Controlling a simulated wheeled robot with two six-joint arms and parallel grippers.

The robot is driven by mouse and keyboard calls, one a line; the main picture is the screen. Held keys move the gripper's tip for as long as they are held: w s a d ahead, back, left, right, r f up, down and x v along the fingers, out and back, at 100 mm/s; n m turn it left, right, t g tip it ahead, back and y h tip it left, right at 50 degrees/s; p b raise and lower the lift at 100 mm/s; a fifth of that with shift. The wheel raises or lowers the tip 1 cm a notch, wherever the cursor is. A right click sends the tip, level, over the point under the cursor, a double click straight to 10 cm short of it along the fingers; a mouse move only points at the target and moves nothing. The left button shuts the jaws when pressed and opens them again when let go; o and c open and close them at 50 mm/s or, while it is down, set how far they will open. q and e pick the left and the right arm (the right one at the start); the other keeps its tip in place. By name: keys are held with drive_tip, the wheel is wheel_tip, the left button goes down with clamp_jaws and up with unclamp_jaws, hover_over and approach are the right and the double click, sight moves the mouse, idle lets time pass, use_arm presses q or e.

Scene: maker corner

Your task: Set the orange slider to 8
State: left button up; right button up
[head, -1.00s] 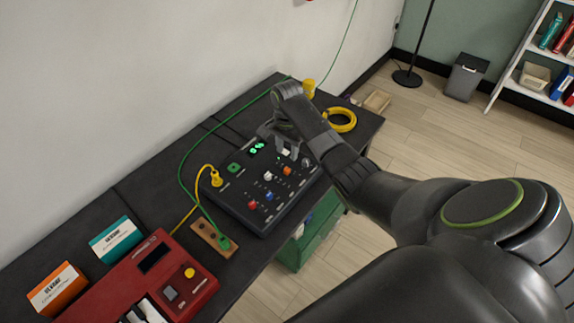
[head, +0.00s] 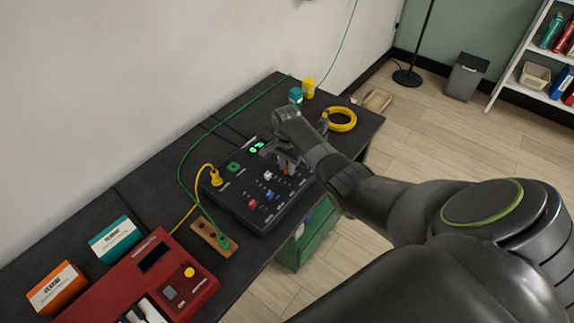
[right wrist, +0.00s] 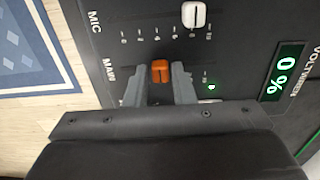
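The orange slider (right wrist: 160,71) shows as a small orange knob between the two fingertips of my right gripper (right wrist: 161,82). The fingers are close on both sides of it, with almost no gap, so the gripper looks shut on it. The knob stands around the middle of its scale; part of the MAIN label and scale is hidden by the fingers. In the head view, my right gripper (head: 286,162) is low over the dark control panel (head: 236,208), with a bit of orange between its fingers. My left gripper is not in view.
A white slider knob (right wrist: 193,15) on the MIC scale is beside the orange one. A green-lit display (right wrist: 285,72) is to the right. A yellow cable coil (head: 341,120) lies behind my right arm. A red device (head: 112,287) and a green cable are left of the panel.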

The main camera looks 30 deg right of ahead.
sight(278, 167)
clamp_jaws()
drive_tip(key=w+b, duration=0.1)
drive_tip(key=w+a+b, duration=0.1)
drive_tip(key=w, duration=0.1)
drive_tip(key=shift+f+b, duration=0.1)
drive_tip(key=shift+b, duration=0.3)
drive_tip(key=shift+w+a, duration=0.15)
drive_tip(key=shift+w, duration=0.1)
drive_tip(key=shift+o, duration=2)
unclamp_jaws()
drive_tip(key=shift+r, duration=0.25)
